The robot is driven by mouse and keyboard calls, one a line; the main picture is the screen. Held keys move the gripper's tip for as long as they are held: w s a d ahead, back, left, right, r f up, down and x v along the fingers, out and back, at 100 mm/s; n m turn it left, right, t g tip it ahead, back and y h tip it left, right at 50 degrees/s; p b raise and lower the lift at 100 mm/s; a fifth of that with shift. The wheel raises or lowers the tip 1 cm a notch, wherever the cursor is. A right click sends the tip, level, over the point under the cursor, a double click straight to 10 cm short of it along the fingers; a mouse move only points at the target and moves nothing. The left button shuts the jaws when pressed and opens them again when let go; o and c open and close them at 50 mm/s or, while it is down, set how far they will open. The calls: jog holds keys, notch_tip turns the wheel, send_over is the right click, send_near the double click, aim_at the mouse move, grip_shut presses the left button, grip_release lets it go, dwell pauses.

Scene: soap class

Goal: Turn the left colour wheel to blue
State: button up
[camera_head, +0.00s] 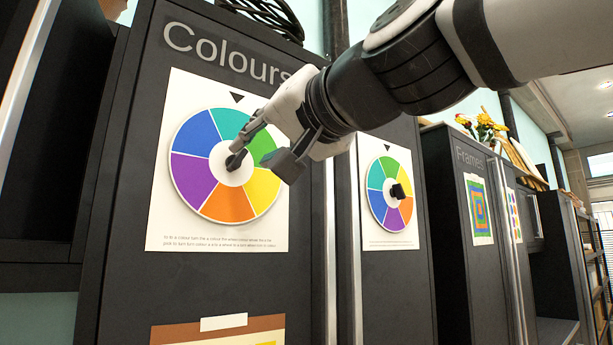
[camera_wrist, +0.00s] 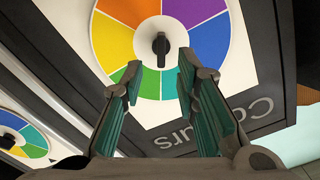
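The left colour wheel (camera_head: 229,206) is on a white sheet on the dark cabinet front. A black triangle (camera_head: 237,97) points down at its teal segment; its blue segment (camera_head: 194,134) is at the upper left. Green and yellow are on the right, orange below, purple at the lower left. My gripper (camera_head: 262,157) is in front of the wheel and covers part of its right side. In the wrist view the wheel (camera_wrist: 110,45) appears upside down. Its black knob (camera_wrist: 161,46) shows beyond and between the fingertips of my open gripper (camera_wrist: 160,70). I cannot tell whether they touch it.
A second, similar wheel (camera_head: 377,205) with a black knob (camera_head: 398,191) is on the panel to the right. A brown-framed sheet (camera_head: 175,334) is below the left wheel. A cabinet marked "Frames" (camera_head: 455,230) stands farther right. A dark basket (camera_head: 268,14) sits on top.

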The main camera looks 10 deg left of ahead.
aim_at(242, 156)
jog(key=shift+p+x, duration=0.4)
jog(key=shift+x, duration=2.25)
jog(key=shift+s, duration=0.1)
grip_shut()
